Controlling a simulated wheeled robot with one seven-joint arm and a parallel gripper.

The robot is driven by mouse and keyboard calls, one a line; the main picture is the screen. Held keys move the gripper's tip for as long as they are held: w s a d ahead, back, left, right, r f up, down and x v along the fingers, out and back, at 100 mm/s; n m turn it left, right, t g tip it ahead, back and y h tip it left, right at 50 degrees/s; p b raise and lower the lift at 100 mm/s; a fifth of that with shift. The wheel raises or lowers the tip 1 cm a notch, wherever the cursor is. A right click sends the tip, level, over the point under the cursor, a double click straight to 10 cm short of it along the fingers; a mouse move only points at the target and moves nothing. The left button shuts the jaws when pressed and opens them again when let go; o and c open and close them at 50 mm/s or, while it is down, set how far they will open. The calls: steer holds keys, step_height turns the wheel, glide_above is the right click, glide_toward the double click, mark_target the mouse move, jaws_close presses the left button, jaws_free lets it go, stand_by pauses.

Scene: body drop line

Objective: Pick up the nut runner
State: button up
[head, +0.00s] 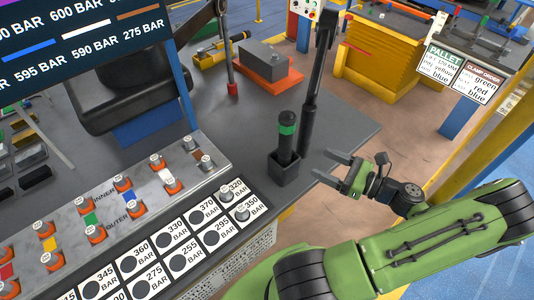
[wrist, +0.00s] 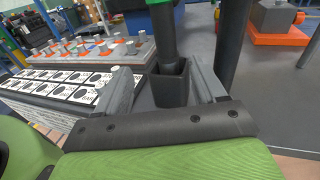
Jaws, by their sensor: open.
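The nut runner (head: 287,141) is a dark upright cylinder with a green band near its top. It stands in a black square holder (head: 284,168) on the grey bench, which hides its lower end. In the wrist view the nut runner (wrist: 163,32) rises from the holder (wrist: 170,88), between the lines of my two fingers. My gripper (head: 319,164) is open and empty, just right of the holder in the head view, with its fingers pointing at it. In the wrist view the fingers (wrist: 158,66) lie either side of the holder; I cannot tell if they touch it.
A tall black post (head: 316,85) stands close behind the nut runner. A panel of pressure labels (head: 165,250) and a rack of orange-based fittings (head: 128,205) lie to the left. An orange block with a grey top (head: 265,66) sits farther back. The bench's right edge is near my gripper.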

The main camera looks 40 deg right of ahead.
mark_target(280, 140)
steer(key=shift+m+t+h, duration=0.3)
steer(key=shift+m, duration=0.1)
steer(key=b+x, duration=0.2)
steer(key=x, duration=1.3)
steer(key=shift+w+d+f+b, duration=0.1)
steer(key=shift+w+b, duration=0.1)
steer(key=shift+b, duration=0.15)
steer(key=shift+s, duration=0.1)
steer(key=shift+c, duration=0.2)
jaws_close()
steer(key=shift+r, duration=0.25)
step_height(280, 140, up, 18)
steer(key=p, duration=0.7)
steer(key=shift+f, duration=0.1)
